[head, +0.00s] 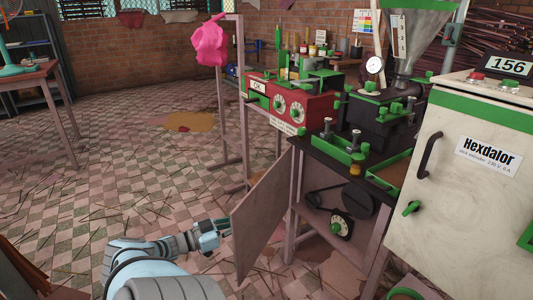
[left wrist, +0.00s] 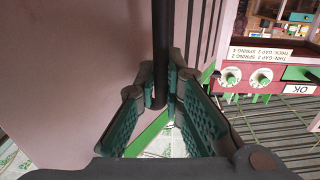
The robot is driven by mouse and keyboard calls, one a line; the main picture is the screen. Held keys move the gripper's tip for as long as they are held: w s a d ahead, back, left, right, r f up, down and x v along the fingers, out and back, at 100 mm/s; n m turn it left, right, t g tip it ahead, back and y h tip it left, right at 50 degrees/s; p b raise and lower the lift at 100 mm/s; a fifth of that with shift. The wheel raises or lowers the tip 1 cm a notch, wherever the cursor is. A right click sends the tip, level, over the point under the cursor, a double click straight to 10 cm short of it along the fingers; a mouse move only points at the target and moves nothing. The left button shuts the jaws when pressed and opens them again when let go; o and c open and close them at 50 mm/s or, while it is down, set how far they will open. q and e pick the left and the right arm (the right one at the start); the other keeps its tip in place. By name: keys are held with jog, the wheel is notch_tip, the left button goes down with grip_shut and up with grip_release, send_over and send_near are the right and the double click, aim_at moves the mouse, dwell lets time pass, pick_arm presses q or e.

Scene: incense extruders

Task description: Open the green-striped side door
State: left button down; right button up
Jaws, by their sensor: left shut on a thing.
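The side door (head: 262,222) stands swung out at an angle from the frame under the black bench, with its plain inner face towards the head camera. In the left wrist view, the pale outer panel (left wrist: 75,80) fills the left side, with a green stripe (left wrist: 150,135) low down. My left gripper (head: 222,228) is at the door's free edge in the head view. In its wrist view, the fingers (left wrist: 162,85) are closed around a dark upright handle bar (left wrist: 160,35). The handle is hidden in the head view. My right gripper is not in view.
The open compartment shows a dark pulley (head: 345,200) and a round dial (head: 342,226). A white Hexdalor cabinet (head: 455,215) stands at the right. A red machine (head: 292,104) stands behind the door. The tiled floor (head: 130,185) left of the door is mostly clear, with scattered sticks.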

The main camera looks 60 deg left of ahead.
pick_arm(q)
jog(key=shift+s+a, duration=0.3)
jog(key=shift+a, duration=0.3)
jog(key=c, duration=2)
grip_release()
jog(key=shift+o, duration=0.2)
jog(key=s, duration=1.2)
